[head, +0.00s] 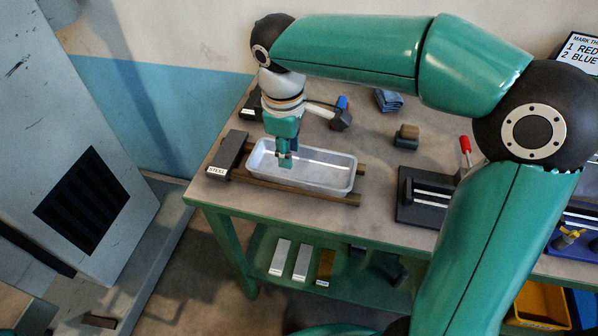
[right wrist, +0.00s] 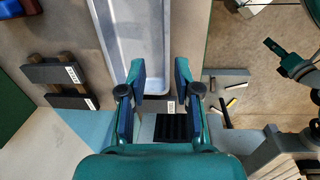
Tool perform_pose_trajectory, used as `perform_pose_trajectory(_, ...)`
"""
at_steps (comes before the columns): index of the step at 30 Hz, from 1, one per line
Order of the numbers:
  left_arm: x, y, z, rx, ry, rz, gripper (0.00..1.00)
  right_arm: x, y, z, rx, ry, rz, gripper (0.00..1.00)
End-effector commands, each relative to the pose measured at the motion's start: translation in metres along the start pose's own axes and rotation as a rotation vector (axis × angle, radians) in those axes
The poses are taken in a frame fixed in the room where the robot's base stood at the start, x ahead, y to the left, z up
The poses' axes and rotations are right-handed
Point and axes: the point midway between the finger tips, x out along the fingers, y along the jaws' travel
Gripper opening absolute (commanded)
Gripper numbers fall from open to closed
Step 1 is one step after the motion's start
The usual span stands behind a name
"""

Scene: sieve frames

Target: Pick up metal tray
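The tray (head: 322,185) is pale grey, shallow and rectangular. It sits level on brown wooden rails on the bench. In the right wrist view the tray (right wrist: 130,30) fills the upper middle. My right gripper (head: 286,160) points down over the tray's left half in the head view. In the right wrist view my right gripper (right wrist: 160,78) is open, with nothing gripped. One finger overlaps the tray and the other appears just outside its long wall. At the right edge of that view, part of what looks like my left gripper (right wrist: 290,58) shows; its opening is unclear.
A dark block labelled STEEL (head: 228,155) lies at the tray's left end. A black fixture (head: 422,200) stands right. Several bars, including a white one (head: 280,257), lie on the lower shelf.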

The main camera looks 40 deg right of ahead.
Motion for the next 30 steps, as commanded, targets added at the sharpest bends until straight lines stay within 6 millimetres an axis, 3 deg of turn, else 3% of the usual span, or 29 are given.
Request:
perform_pose_trajectory(3,0.002,-0.001,0.0,0.0,0.0,0.0,0.4,0.021,0.0,0.002,0.003,-0.003,-0.001,0.32)
perform_pose_trajectory(12,0.002,-0.001,0.0,0.0,0.0,0.0,0.4,0.041,-0.001,0.004,0.003,-0.002,0.0,0.32)
perform_pose_trajectory(21,0.001,0.0,0.0,0.0,0.0,0.0,0.4,0.08,-0.007,0.01,0.005,-0.003,-0.002,0.32)
perform_pose_trajectory(30,0.001,0.0,0.0,0.0,0.0,0.0,0.4,0.086,-0.006,0.009,0.005,0.0,0.0,0.32)
